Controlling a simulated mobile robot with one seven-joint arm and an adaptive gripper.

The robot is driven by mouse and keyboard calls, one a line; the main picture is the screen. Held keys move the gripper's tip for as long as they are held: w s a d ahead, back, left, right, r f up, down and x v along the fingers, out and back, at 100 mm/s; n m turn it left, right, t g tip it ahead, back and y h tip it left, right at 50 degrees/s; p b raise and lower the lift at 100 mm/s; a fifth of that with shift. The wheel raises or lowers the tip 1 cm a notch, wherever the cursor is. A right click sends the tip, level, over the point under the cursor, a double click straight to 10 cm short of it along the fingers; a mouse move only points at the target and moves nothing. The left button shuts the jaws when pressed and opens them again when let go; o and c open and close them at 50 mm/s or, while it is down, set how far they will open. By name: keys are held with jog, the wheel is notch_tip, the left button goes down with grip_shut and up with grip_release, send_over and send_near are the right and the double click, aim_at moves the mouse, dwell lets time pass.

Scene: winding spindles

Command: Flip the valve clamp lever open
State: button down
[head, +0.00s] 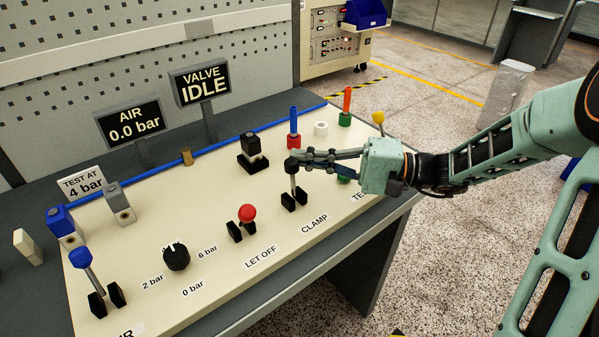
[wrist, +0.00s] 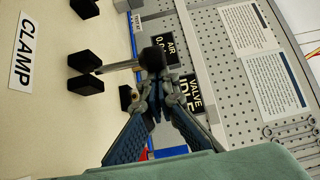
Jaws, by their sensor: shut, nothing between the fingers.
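The clamp lever (head: 293,181) has a black ball knob and a pale shaft between two black base blocks, behind the CLAMP label (head: 314,223). It stands close to upright. In the wrist view the lever shaft (wrist: 121,66) runs from the base blocks to the knob (wrist: 152,57). My gripper (head: 297,160) is shut and empty, reaching in from the right. In the wrist view its fingertips (wrist: 156,88) are right beside the knob and partly overlap it; I cannot tell whether they touch.
A red-knobbed LET OFF lever (head: 246,215), a black pressure dial (head: 176,256) and a blue-handled lever (head: 88,270) are to the left. Blue-red (head: 293,128) and orange-green (head: 346,106) spindles stand behind my gripper. Signs read VALVE IDLE (head: 202,85) and AIR 0.0 bar (head: 130,121).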

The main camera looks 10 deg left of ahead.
aim_at(298, 170)
jog(key=shift+s+d+f+n+y+b, duration=0.1)
jog(key=shift+s+d+n+y+b, duration=0.55)
jog(key=shift+n+y+b, duration=0.3)
jog(key=shift+s+d, duration=0.5)
jog(key=shift+d, duration=0.2)
jog(key=shift+s+d+f, duration=0.25)
jog(key=shift+s+f, duration=0.1)
jog(key=shift+w+r+p, duration=0.35)
jog(key=shift+r, duration=0.05)
jog(key=w, duration=0.2)
jog(key=w+p, duration=0.1)
jog(key=shift+w+d+r, duration=0.1)
jog(key=shift+w+r, duration=0.1)
jog(key=shift+r, duration=0.1)
jog(key=d+f, duration=0.1)
jog(key=d, duration=0.1)
jog(key=d+f, duration=0.1)
jog(key=d, duration=0.2)
jog(key=w+d+f, duration=0.1)
jog(key=d, duration=0.2)
jog(key=shift+f, duration=0.15)
